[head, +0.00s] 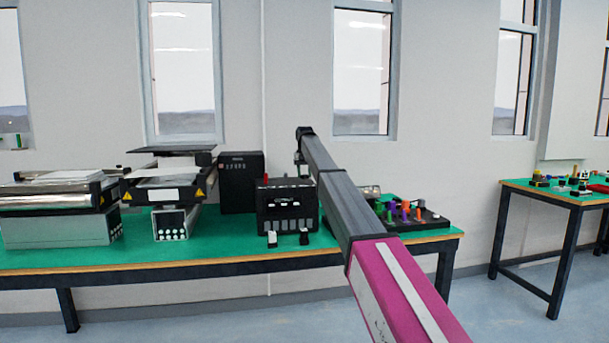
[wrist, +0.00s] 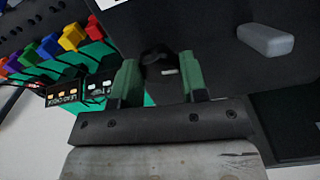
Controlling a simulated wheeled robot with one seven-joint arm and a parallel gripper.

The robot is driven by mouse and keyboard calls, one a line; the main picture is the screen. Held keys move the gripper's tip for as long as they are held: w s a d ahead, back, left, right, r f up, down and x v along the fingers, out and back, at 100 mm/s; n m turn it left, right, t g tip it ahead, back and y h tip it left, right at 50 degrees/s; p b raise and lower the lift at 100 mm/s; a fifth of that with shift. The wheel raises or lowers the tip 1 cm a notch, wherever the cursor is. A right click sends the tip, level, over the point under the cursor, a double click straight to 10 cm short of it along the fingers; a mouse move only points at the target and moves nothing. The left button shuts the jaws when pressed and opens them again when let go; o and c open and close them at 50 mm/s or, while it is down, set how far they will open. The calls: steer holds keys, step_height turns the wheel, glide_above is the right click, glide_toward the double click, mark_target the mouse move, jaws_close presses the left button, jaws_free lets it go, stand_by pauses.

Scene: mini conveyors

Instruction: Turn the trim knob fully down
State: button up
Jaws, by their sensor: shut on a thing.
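A dark knob (wrist: 156,54) with a small pale mark below it sits between the green fingers of my gripper (wrist: 156,72) in the wrist view. I take it for the trim knob. The fingers are closed on it, one on each side. How far it is turned cannot be read. A dark panel (wrist: 215,70) lies behind it. In the head view my arm reaches over the green table, and its wrist end hangs above a black control box (head: 287,207). The fingers and the knob cannot be made out there.
A grey block (wrist: 266,41) lies on the dark surface at right in the wrist view. Several coloured pieces and a small labelled box (wrist: 65,103) are at left. In the head view, machines (head: 172,195) and a tall black box (head: 240,182) stand left of the control box on the table (head: 230,258).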

steer(key=n, duration=0.5)
steer(key=shift+n, duration=0.3)
steer(key=n, duration=1.3)
steer(key=shift+n, duration=0.3)
steer(key=o, duration=0.9)
steer(key=shift+o, duration=0.2)
steer(key=shift+r, duration=0.1)
